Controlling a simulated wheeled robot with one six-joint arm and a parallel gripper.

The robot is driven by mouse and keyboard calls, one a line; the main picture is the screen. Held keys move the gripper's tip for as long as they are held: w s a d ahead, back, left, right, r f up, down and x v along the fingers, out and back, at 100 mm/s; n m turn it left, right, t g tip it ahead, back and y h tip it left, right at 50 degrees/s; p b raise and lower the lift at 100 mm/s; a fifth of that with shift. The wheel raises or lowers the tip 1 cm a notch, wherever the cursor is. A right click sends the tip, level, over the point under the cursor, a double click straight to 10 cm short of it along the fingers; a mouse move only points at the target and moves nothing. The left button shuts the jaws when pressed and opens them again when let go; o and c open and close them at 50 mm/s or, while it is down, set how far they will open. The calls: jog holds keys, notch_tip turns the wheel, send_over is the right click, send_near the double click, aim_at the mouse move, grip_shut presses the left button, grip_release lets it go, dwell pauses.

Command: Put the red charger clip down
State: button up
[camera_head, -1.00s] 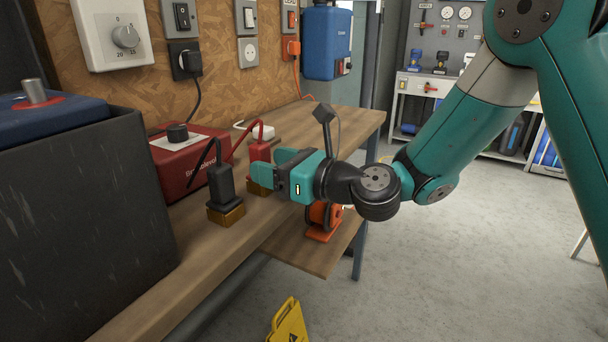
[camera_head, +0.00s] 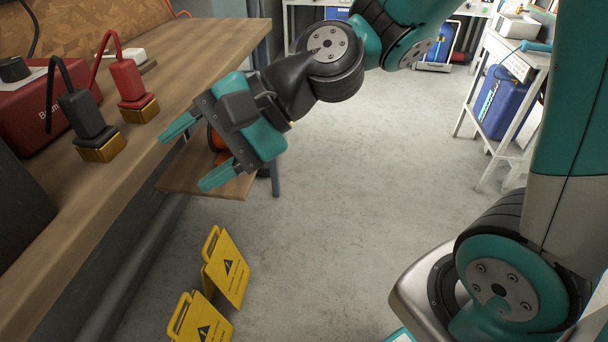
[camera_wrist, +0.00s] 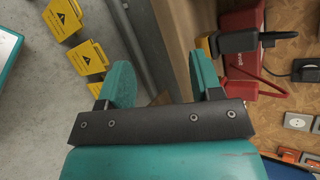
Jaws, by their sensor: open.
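The red charger clip (camera_head: 127,80) stands upright on a brass block (camera_head: 139,108) on the wooden bench, its red cable looping left toward the red charger (camera_head: 28,118). In the wrist view the red clip (camera_wrist: 240,90) shows partly, beside the right finger. My gripper (camera_head: 197,154) is open and empty, near the bench's front edge, to the right of the clip and apart from it. Both fingers show in the wrist view (camera_wrist: 162,78) with nothing between them.
A black clip (camera_head: 85,115) stands on another brass block (camera_head: 100,146), nearer on the bench. An orange reel (camera_head: 216,140) is partly hidden behind my gripper on a lower shelf (camera_head: 180,172). Yellow warning signs (camera_head: 228,268) stand on the floor.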

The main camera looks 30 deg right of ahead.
jog(key=s+d+f+n+g+h, duration=0.2)
jog(key=s+d+n+h, duration=0.6)
jog(key=n, duration=0.6)
jog(key=shift+s+d, duration=0.65)
jog(key=shift+s, duration=0.05)
